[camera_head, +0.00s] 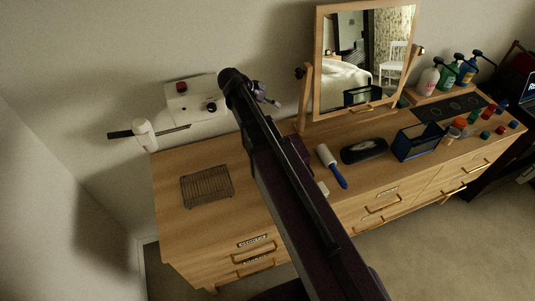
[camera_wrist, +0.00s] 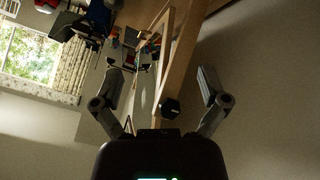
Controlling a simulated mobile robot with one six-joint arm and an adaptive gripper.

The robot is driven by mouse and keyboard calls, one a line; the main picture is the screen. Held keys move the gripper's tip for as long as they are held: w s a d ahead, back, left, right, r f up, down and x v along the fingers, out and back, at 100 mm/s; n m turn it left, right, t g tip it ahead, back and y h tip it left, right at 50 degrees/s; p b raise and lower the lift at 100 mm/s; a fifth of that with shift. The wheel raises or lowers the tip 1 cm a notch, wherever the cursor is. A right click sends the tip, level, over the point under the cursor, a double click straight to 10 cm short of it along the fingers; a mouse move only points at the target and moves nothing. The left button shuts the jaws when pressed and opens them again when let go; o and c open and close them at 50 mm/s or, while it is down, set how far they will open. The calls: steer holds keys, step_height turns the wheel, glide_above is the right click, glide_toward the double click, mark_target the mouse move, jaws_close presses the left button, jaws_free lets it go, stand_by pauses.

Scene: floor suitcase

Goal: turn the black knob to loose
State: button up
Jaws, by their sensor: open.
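A black knob (camera_head: 300,72) sits on the left side of the wooden mirror stand in the head view. In the wrist view the black knob (camera_wrist: 170,108) shows on the wooden post, between and beyond my fingers. My gripper (camera_wrist: 160,88) is open, with one finger on each side of the knob and no visible contact. In the head view my gripper (camera_head: 270,100) is small and partly hidden by my arm, left of and below the knob. The mirror (camera_head: 365,55) is tilted in its frame. A second dark knob (camera_head: 421,50) is on its right side.
The wooden dresser (camera_head: 240,218) carries a wire rack (camera_head: 207,186), a lint roller (camera_head: 331,166), a black case (camera_head: 364,151), a blue-black box (camera_head: 416,141) and several bottles. A white wall panel (camera_head: 190,98) with red and black parts is left of my arm.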

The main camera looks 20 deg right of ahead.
steer(key=s+a+f+n+y+b, duration=0.5)
steer(key=s+f+n, duration=0.3)
steer(key=s+f, duration=0.3)
steer(key=shift+s+y+b, duration=0.3)
steer(key=shift+s+y, duration=0.1)
steer(key=shift+y, duration=0.3)
steer(key=shift+s+a+f, duration=0.1)
steer(key=s+a+n+y, duration=0.3)
steer(key=s+n, duration=0.1)
steer(key=s, duration=0.1)
steer(key=shift+a+f, duration=0.2)
steer(key=shift+f, duration=0.1)
